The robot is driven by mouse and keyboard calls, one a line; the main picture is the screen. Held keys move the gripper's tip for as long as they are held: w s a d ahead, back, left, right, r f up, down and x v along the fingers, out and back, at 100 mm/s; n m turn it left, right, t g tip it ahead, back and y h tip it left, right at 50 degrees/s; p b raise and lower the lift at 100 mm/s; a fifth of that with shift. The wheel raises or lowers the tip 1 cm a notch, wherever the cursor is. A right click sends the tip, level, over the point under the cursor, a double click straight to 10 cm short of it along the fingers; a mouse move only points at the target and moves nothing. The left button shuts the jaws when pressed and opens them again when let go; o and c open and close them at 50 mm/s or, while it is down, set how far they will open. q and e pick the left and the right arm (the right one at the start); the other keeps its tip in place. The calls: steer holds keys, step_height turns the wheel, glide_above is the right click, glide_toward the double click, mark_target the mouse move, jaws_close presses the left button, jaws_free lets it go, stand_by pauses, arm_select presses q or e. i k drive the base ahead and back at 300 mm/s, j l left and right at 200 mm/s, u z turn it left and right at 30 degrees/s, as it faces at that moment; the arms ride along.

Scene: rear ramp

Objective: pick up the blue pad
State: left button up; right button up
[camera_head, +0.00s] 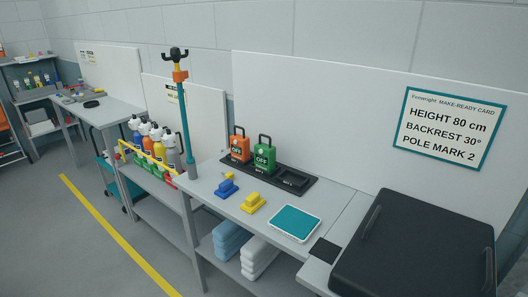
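A small blue pad (227,188) with a raised grip on top lies on the grey bench top, left of centre. A similar yellow pad (252,203) lies just to its right and nearer. A small yellow piece (229,176) sits right behind the blue pad. The blue pad looks uncovered, with nothing holding it. Neither of my grippers shows in this view.
Orange (239,147) and green (264,155) tagged units stand in a black tray (305,190) behind. A teal-topped tablet (295,223) lies right. A teal pole (186,125) rises at left beside spray bottles (157,146). A large black case (415,250) fills the right.

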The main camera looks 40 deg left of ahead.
mark_target(227, 188)
steer(key=u, duration=1.6)
